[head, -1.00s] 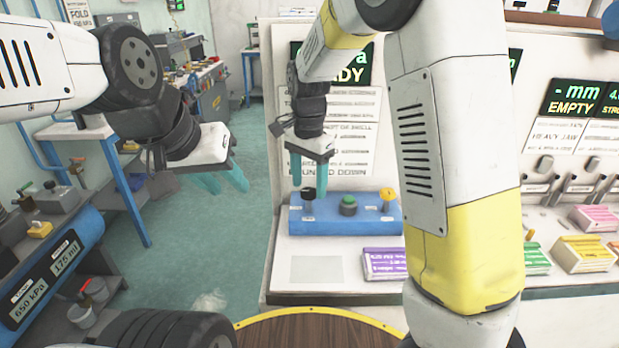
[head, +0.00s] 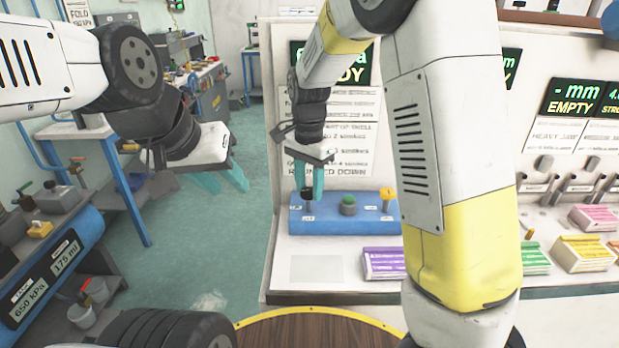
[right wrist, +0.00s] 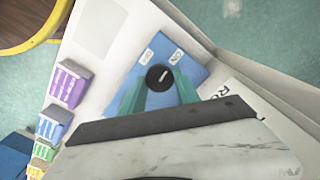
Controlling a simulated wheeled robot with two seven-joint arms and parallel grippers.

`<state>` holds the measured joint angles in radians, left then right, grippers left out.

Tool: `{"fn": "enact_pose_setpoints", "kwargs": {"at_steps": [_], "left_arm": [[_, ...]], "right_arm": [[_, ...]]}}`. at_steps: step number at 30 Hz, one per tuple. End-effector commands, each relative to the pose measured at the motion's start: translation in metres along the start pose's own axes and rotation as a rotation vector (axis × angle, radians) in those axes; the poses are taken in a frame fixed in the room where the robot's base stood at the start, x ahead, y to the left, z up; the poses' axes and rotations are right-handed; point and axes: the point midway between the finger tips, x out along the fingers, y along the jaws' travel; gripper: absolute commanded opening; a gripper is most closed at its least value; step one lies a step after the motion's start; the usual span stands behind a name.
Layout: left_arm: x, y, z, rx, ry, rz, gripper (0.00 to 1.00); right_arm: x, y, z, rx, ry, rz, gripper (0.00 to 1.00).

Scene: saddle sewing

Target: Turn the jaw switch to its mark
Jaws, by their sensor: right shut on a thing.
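The black knob (right wrist: 159,77) sits at one end of the blue control box (head: 345,225). A white pointer line on its top slants up and right in the right wrist view, roughly toward the right of two small white labels (right wrist: 176,57). Their lettering is too small to read surely. My right gripper (head: 309,196) is shut on the knob from above, one finger on each side, and partly hides it in the head view. My left gripper (head: 222,184) is open and empty, over the floor left of the counter.
A green button (head: 348,205) and a yellow knob (head: 387,196) share the blue box. A purple block (head: 384,263) and other coloured blocks lie along the white counter (head: 290,285). My right arm covers part of the counter. Displays stand behind.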

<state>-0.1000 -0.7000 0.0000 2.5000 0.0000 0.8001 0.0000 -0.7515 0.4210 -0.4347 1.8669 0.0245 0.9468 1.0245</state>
Motion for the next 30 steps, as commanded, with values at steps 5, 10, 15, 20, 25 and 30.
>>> {"fn": "enact_pose_setpoints", "kwargs": {"at_steps": [5,10,15,20,25,30], "left_arm": [[0.0000,0.0000,0.0000,0.000,0.000,0.000,0.36],[0.0000,0.0000,0.0000,0.000,0.000,0.000,0.36],[0.0000,0.0000,0.0000,0.000,0.000,0.000,0.36],[0.0000,0.0000,0.0000,0.000,0.000,0.000,0.36],[0.0000,0.0000,0.0000,0.000,0.000,0.000,0.36],[0.0000,0.0000,0.0000,0.000,0.000,0.000,0.36]], "right_arm": [[-0.0002,-0.0005,0.0002,-0.071,-0.001,-0.001,0.00],[0.0001,-0.0006,0.0000,-0.193,-0.001,-0.001,0.00],[0.0002,-0.0007,0.0000,-0.350,0.000,0.000,0.00],[0.0002,-0.0011,0.0004,-0.504,0.000,0.000,0.00],[0.0002,-0.0012,0.0005,-0.666,0.001,0.000,0.00],[0.0002,-0.0016,0.0011,-0.828,0.002,0.000,0.00]]}}
